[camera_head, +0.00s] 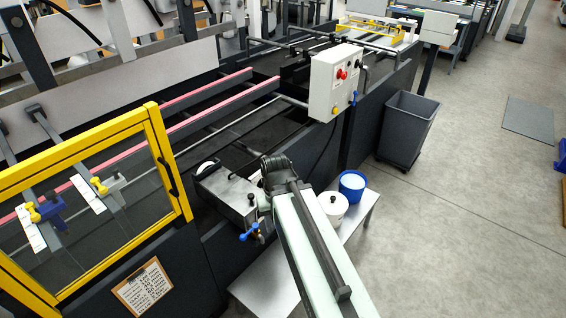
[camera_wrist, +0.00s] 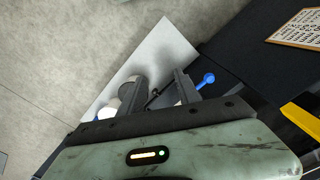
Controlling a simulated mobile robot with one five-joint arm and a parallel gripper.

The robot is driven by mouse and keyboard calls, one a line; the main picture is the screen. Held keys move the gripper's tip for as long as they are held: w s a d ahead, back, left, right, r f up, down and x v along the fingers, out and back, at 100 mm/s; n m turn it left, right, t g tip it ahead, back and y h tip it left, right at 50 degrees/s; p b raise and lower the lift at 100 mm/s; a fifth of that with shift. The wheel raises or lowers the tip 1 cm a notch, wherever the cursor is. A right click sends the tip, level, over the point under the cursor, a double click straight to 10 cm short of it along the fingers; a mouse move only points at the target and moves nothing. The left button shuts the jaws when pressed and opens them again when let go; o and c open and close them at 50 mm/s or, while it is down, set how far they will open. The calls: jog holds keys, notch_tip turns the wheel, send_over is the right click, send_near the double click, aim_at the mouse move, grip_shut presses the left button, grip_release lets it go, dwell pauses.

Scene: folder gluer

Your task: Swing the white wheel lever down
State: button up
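A white wheel (camera_head: 206,167) shows on top of the steel glue box (camera_head: 232,200), left of my arm, with a dark bar beside it. I cannot clearly make out its lever. In the wrist view my gripper (camera_wrist: 158,80) is open, its two dark fingers apart. A thin dark rod (camera_wrist: 152,98) shows between or beyond the fingers; I cannot tell whether it belongs to the lever. No contact is visible. A blue-handled valve (camera_head: 250,232) is at the box's front; its blue handle also shows right of the fingers in the wrist view (camera_wrist: 207,79). My arm hides the fingertips in the head view.
A white lidded pot (camera_head: 333,206) and a blue bucket (camera_head: 352,186) stand on a low metal shelf (camera_head: 268,284) right of my arm. A yellow-framed guard (camera_head: 165,160) is at left. A control box (camera_head: 335,82) and grey bin (camera_head: 405,130) are behind.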

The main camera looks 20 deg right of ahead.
jog(key=shift+w+a+r, duration=0.1)
jog(key=shift+w, duration=0.15)
jog(key=shift+w, duration=0.1)
